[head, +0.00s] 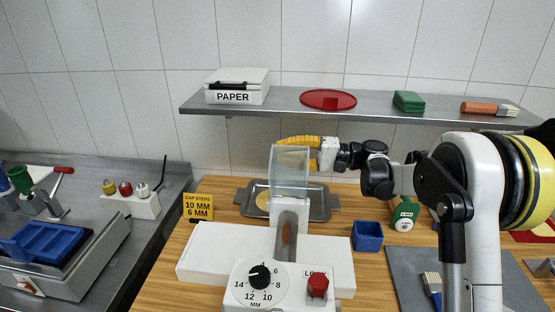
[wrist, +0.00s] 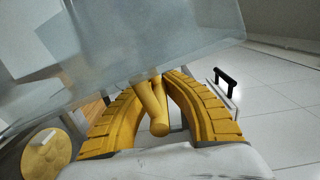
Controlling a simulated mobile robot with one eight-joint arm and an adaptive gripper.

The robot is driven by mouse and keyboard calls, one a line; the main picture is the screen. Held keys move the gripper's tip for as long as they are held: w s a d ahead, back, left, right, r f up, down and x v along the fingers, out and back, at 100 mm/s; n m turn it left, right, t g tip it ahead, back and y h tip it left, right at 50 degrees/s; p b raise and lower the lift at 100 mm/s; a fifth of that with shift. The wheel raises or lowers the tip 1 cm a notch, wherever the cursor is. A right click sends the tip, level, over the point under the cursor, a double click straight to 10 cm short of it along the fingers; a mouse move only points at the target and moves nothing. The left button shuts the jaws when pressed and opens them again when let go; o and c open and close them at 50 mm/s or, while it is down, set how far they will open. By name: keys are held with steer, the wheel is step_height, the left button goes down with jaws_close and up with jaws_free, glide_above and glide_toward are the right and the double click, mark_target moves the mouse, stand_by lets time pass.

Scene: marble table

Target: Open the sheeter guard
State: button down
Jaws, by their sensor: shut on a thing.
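The sheeter (head: 215,260) is a white machine at the front of the wooden table, with a dial and a red LOCK knob (head: 318,284). Its clear guard (head: 290,172) stands raised and nearly upright above the machine's back part. My gripper (head: 312,150) is at the guard's upper right, partly seen through it. In the wrist view my yellow fingers (wrist: 160,90) close around a yellow bar (wrist: 156,112), which looks like the guard's handle. The clear pane (wrist: 140,40) fills the top of that view. The exact contact is partly hidden.
A metal tray (head: 322,205) with a pale round piece (head: 263,202) lies behind the sheeter. A blue bin (head: 367,237) and green-topped container (head: 404,214) stand to its right. A shelf (head: 370,106) runs above my gripper. A yellow gap-steps sign (head: 197,207) stands left.

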steer(key=shift+w+d+f+m, duration=0.1)
steer(key=shift+w+f+m, duration=0.15)
steer(key=shift+w+m, duration=0.5)
steer(key=shift+w+a+f+m, duration=0.1)
steer(key=shift+w+f+m, duration=0.15)
steer(key=shift+w, duration=0.85)
steer(key=shift+w+d+f+m, duration=0.1)
steer(key=shift+w+f+m, duration=0.15)
steer(key=shift+w+m, duration=0.5)
steer(key=shift+w+n, duration=0.2)
steer(key=shift+n, duration=0.05)
steer(key=c, duration=1.4)
jaws_free()
steer(key=d, duration=1.2)
steer(key=shift+s, duration=0.25)
